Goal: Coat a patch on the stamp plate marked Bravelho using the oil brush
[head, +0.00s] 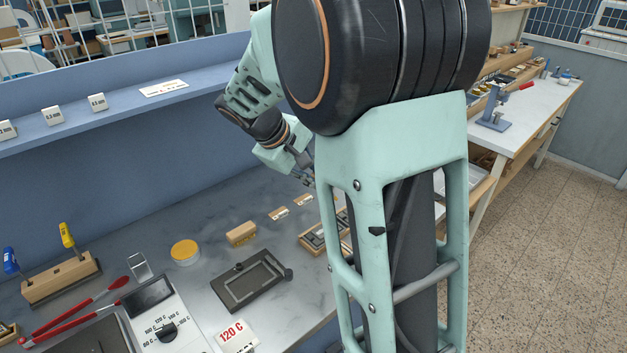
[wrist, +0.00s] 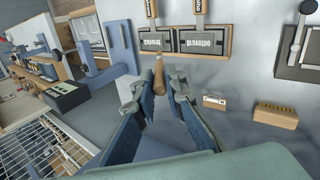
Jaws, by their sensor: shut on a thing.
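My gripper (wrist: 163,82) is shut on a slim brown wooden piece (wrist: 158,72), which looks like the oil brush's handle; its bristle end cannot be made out. Two dark stamp plates with pale lettering lie beyond the fingertips in the wrist view, a left plate (wrist: 157,46) and a right plate (wrist: 202,47). The lettering is upside down and small, so I cannot tell surely which reads Bravelho. The brush tip shows near the left plate's lower edge; whether it touches is unclear. In the head view my gripper (head: 303,170) is above the bench, partly hidden by my arm.
A wooden rack (head: 60,278) holds blue- and yellow-handled tools. A blue press frame (wrist: 120,45) stands left of the plates.

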